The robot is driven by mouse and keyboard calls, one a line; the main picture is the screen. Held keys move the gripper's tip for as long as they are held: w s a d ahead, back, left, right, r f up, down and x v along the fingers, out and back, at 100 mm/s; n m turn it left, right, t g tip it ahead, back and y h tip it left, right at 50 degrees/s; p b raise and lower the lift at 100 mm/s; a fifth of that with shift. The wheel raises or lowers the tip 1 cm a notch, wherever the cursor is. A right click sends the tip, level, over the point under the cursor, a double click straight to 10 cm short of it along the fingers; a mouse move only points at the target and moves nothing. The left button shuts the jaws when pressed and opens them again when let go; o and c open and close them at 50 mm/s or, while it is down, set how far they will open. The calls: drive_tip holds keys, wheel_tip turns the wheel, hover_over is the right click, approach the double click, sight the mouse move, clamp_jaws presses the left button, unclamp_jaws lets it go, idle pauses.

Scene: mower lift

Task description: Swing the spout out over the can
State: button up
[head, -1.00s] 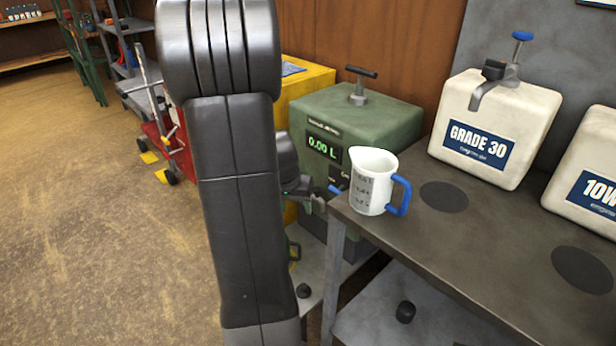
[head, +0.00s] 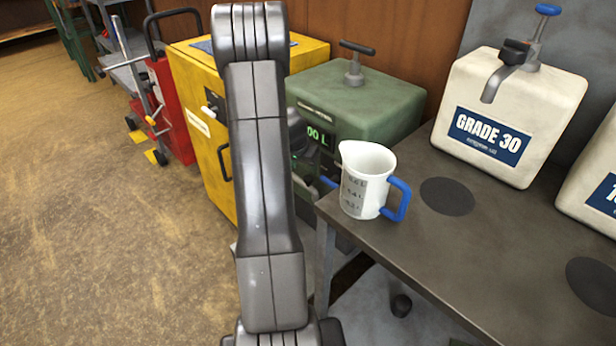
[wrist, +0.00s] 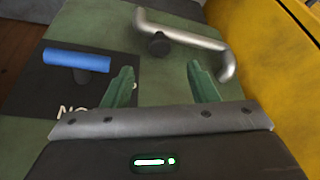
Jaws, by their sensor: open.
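The spout (wrist: 190,35) is a bent silver pipe on a dark round pivot, standing off the green face of the metering cabinet (head: 370,98). My gripper (wrist: 162,80) is open and empty in the wrist view, its two green fingers apart and pointing toward the spout. The spout lies beyond the fingertips, with its bent end near the right finger. No contact shows. In the head view my arm hides the spout and the gripper. I cannot make out a can beneath the spout in either current view.
A blue handle (wrist: 77,60) sits on a dark plate left of the spout. The yellow cabinet (head: 208,150) stands beside the green one. A white jug (head: 366,178) stands near the edge of the grey bench (head: 470,245). Open floor lies at left.

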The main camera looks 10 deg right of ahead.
sight(308, 179)
drive_tip(key=x, duration=0.8)
drive_tip(key=shift+b, duration=0.3)
clamp_jaws()
